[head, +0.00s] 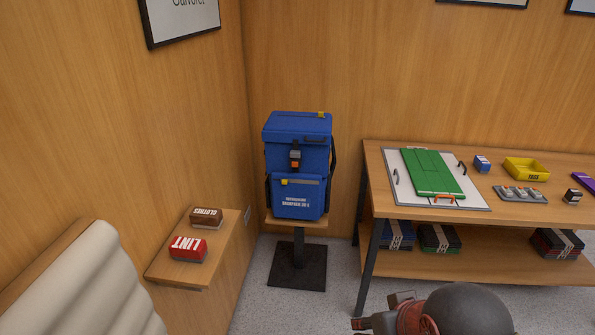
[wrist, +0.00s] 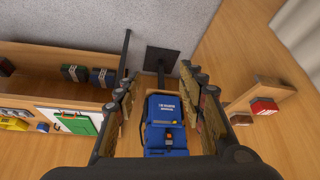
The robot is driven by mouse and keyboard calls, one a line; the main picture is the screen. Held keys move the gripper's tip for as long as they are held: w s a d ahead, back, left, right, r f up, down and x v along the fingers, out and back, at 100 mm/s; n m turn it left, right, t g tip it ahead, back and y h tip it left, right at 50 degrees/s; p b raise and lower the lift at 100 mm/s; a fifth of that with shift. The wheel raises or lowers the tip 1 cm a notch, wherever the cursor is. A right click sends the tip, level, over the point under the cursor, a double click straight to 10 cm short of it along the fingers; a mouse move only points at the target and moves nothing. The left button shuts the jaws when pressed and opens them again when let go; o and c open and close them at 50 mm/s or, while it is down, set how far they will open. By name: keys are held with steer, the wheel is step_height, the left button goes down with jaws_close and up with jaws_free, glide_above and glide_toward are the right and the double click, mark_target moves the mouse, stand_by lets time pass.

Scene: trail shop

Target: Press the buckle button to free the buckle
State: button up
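A blue backpack (head: 308,199) stands upright on a small wooden pedestal in the corner, in the head view. A black strap runs down its front with a grey and black buckle (head: 295,154) that has an orange button (head: 295,164). In the wrist view the backpack (wrist: 163,106) appears upside down between my fingers, with the orange button (wrist: 169,136) small on its front. My gripper (head: 380,311) is at the bottom of the head view, well short of the backpack and touching nothing. Its fingers (wrist: 160,80) are spread wide and empty.
A wooden table (head: 380,223) with a green board (head: 432,172) and a yellow tray (head: 540,174) stands at right. A wall shelf (head: 217,246) with a red LINT box (head: 187,249) and a brown box (head: 206,217) is at left. Floor before the pedestal (head: 297,262) is clear.

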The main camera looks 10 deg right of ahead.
steer(key=c, duration=0.3)
stand_by(0.4)
